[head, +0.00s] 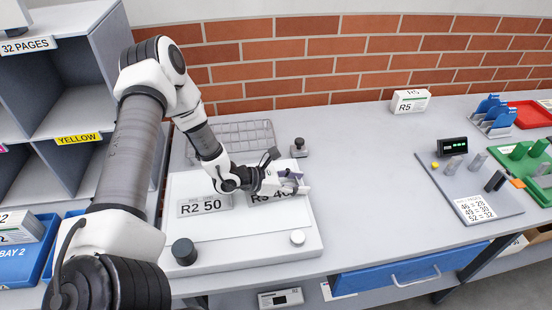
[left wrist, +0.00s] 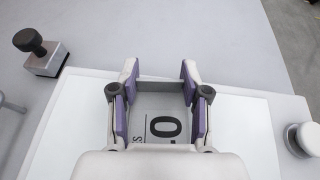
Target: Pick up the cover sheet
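A large white board or sheet (head: 240,240) lies on the grey table. On it are two grey lettered plates, one marked R2 50 (head: 204,206) and one with a partly hidden R3 label (head: 267,198). No sheet is named as the cover sheet, so I cannot tell which it is. My left gripper (head: 298,187) is over the right-hand plate and hides part of it. In the left wrist view the purple-padded fingers (left wrist: 160,88) are apart, with the grey plate (left wrist: 150,115) and its black "0" between them. I cannot tell whether they touch it. My right gripper is not in view.
A dark round knob (head: 184,252) and a white knob (head: 297,237) stand at the board's front corners. A dark-handled stamp (head: 299,147) and a wire rack (head: 235,138) are behind. A grey tray (head: 470,190) with pegs lies right. The table between is clear.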

